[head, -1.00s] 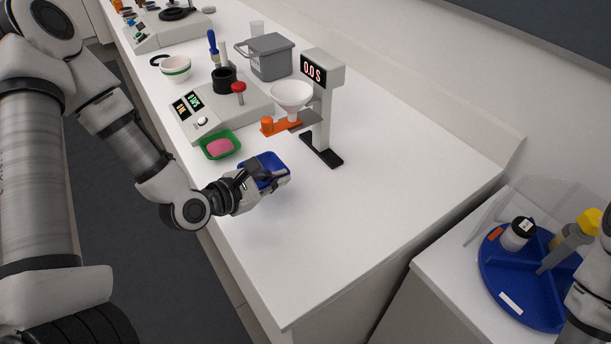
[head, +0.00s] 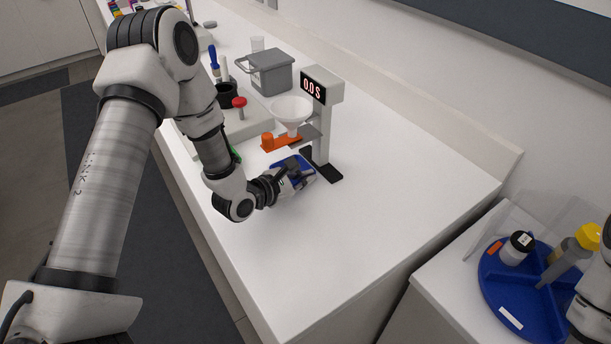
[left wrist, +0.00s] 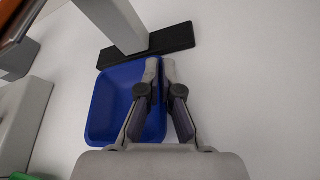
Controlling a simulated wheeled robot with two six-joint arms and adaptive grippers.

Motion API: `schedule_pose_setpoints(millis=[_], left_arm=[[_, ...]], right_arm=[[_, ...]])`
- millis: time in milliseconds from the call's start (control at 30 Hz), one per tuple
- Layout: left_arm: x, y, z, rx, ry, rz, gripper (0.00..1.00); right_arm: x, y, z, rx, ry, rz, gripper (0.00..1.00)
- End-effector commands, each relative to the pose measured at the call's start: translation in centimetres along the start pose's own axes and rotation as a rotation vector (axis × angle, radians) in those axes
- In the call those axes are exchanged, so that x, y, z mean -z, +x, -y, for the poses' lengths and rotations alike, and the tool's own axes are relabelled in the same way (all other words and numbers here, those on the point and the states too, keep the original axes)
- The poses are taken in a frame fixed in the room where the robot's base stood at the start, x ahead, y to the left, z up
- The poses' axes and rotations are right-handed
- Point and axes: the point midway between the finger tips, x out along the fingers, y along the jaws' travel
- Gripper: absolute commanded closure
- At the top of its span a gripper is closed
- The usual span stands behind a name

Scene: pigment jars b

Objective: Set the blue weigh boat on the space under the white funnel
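The blue weigh boat (head: 281,162) is a shallow square tray, near the foot of the funnel stand in the head view. In the left wrist view the weigh boat (left wrist: 108,105) fills the middle left. My left gripper (head: 300,170) is closed over its side wall; the fingertips (left wrist: 160,66) pinch the right rim. I cannot tell whether the boat touches the counter. The white funnel (head: 291,109) sits in a holder on the grey stand (head: 322,130), above and behind the boat. The stand's black foot (left wrist: 172,40) lies just beyond the boat's far edge. My right gripper is out of view.
An orange lever (head: 272,143) projects left from the stand below the funnel. A grey lidded bin (head: 272,76) and a red-topped item (head: 239,102) stand behind. The green dish (head: 236,154) is mostly hidden by my arm. The counter's near right is clear.

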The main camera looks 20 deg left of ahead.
Motion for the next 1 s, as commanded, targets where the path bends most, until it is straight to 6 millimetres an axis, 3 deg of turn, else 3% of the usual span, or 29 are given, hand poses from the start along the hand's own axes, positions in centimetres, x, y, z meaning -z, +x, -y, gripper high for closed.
schedule_pose_setpoints(millis=[100,167,567,1000], left_arm=[[0.3,0.1,0.1,0.000,0.000,0.000,1.00],[0.2,0.1,0.1,0.000,0.000,0.000,0.83],[0.1,-0.6,-0.1,-0.002,-0.001,-0.001,0.83],[-0.2,-10.1,-0.1,-0.004,-0.009,0.004,0.83]], right_arm=[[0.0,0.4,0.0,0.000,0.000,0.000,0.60],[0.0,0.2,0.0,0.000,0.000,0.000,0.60],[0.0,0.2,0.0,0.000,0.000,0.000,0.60],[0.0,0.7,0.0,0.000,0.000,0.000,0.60]])
